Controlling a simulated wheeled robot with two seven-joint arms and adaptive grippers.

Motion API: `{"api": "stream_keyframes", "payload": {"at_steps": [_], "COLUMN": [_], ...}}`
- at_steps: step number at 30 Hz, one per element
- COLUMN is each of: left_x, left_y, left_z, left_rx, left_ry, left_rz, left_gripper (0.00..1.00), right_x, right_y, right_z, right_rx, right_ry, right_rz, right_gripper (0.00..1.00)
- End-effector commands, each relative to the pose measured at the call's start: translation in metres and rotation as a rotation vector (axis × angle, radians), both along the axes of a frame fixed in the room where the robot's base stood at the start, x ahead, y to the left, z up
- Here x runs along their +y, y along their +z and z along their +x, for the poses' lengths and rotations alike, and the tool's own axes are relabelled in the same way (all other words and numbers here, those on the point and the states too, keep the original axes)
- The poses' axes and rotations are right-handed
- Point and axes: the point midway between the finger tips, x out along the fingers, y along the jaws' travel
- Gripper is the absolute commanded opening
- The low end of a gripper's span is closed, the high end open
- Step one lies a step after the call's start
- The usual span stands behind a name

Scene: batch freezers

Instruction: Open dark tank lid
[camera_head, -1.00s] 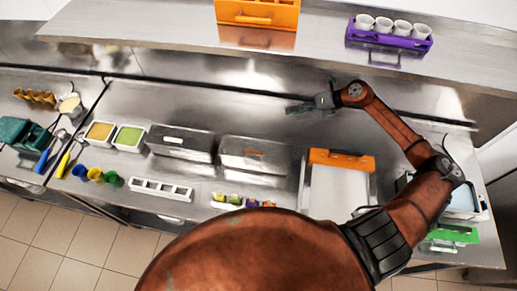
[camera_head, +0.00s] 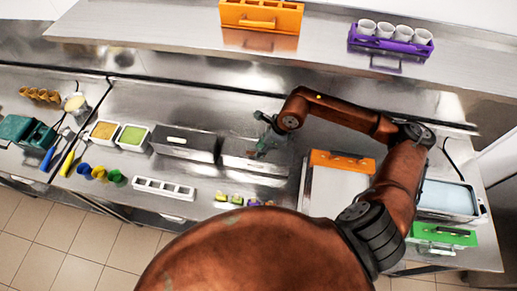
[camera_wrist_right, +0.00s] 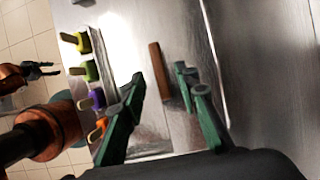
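Two metal tanks with lids stand side by side on the counter in the head view. The left tank (camera_head: 186,143) has a pale handle. The right tank (camera_head: 240,162) has a brown handle (camera_wrist_right: 160,72), seen on its lid in the wrist view. My right gripper (camera_head: 262,148) hangs over the right tank's lid and partly hides it. In the wrist view my right gripper (camera_wrist_right: 160,75) is open, its green fingers apart on either side of the handle, with no visible contact. My left gripper (camera_wrist_right: 42,70) is empty at the wrist view's left edge, fingers apart.
Colored popsicles (camera_wrist_right: 90,70) stand in front of the right tank. A white tray with an orange part (camera_head: 341,160) lies right of it. Yellow and green tubs (camera_head: 131,136) stand left. A purple cup rack (camera_head: 391,42) sits on the shelf above.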

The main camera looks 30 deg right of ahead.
Motion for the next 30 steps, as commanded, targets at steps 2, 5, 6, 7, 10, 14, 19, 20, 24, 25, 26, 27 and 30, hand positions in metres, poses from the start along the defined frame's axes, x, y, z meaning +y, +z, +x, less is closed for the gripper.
{"api": "stream_keyframes", "payload": {"at_steps": [2,5,6,7,10,14,19,20,24,25,26,27,30], "left_x": [-0.001,-0.001,-0.001,-0.001,-0.001,-0.001,-0.001,-0.001,-0.001,-0.001,-0.001,-0.001,-0.001], "left_y": [0.003,0.004,0.005,0.005,0.004,0.004,0.004,0.004,0.004,0.004,0.004,0.004,0.004], "left_z": [0.0,0.0,0.0,0.0,0.0,0.0,0.0,0.0,0.0,0.0,0.0,0.0,0.0], "left_rx": [0.0,0.0,0.0,0.0,0.0,0.0,0.0,0.0,0.0,0.0,0.0,-0.001,-0.001], "left_ry": [0.0,0.0,0.0,0.0,0.0,0.0,0.0,0.0,0.0,0.0,0.0,0.0,0.0], "left_rz": [-0.001,-0.001,-0.001,-0.001,-0.001,-0.001,-0.001,-0.001,-0.001,-0.001,-0.001,-0.001,-0.001], "left_gripper": [0.4,0.4,0.4,0.4,0.4,0.4,0.4,0.4,0.4,0.4,0.4,0.4,0.4], "right_x": [0.003,0.005,0.005,0.005,0.005,0.005,0.005,0.005,0.005,0.005,0.005,0.005,0.005], "right_y": [-0.007,-0.013,-0.014,-0.015,-0.016,-0.016,-0.015,-0.015,-0.015,-0.015,-0.015,-0.015,-0.015], "right_z": [0.002,0.003,0.004,0.004,0.004,0.004,0.004,0.004,0.004,0.004,0.004,0.004,0.004], "right_rx": [0.001,0.0,-0.001,-0.001,-0.001,-0.001,-0.001,0.0,0.0,0.0,0.0,0.0,0.0], "right_ry": [-0.001,0.0,0.0,0.0,0.0,0.0,0.0,-0.001,-0.001,-0.001,-0.001,-0.001,-0.001], "right_rz": [0.001,0.001,0.001,0.001,0.0,0.001,0.001,0.001,0.001,0.001,0.001,0.001,0.001], "right_gripper": [0.29,0.29,0.29,0.29,0.29,0.29,0.17,0.15,0.06,0.04,0.01,0.0,0.0]}}
